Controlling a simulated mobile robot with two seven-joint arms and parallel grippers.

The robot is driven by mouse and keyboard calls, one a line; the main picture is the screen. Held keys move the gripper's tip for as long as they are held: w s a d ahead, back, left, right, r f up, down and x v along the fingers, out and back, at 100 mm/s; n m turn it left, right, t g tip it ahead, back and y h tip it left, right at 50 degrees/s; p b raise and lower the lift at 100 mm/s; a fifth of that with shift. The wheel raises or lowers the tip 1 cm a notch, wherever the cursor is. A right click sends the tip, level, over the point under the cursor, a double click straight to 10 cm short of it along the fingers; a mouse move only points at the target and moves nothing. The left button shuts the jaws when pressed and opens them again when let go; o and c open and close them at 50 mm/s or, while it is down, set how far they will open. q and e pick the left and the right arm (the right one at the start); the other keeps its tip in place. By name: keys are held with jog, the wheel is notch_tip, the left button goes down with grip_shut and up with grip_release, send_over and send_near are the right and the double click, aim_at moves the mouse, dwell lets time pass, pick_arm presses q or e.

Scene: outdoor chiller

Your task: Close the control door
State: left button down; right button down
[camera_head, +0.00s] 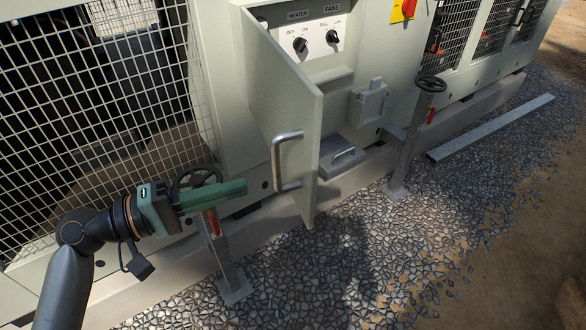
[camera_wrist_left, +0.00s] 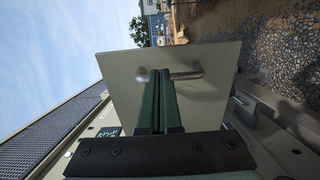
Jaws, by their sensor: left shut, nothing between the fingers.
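The control door (camera_head: 281,105) is a pale green panel, standing open and swung outward from the chiller cabinet in the head view. A metal bar handle (camera_head: 286,161) is on its outer face near the free edge. The open compartment behind it shows a panel with two black knobs (camera_head: 316,41). My left gripper (camera_head: 244,187) is shut and empty, to the left of the door handle and pointing toward it, apart from the door. In the left wrist view the shut fingers (camera_wrist_left: 160,75) point at the door (camera_wrist_left: 208,58), with the handle (camera_wrist_left: 186,74) just beyond the tips. My right gripper is not in view.
A handwheel on a post (camera_head: 230,265) stands below my left gripper, and another handwheel (camera_head: 431,84) stands to the right of the door. Wire mesh (camera_head: 80,110) covers the left side. Gravel (camera_head: 350,265) in front is clear, apart from a metal bar (camera_head: 490,127) at right.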

aim_at(309, 168)
pick_arm(q)
jog(key=p+x, duration=0.1)
jog(key=x, duration=1)
jog(key=shift+w+p, duration=0.1)
jog(key=shift+p, duration=0.25)
jog(key=shift+w+d, duration=0.1)
jog(key=shift+d, duration=0.05)
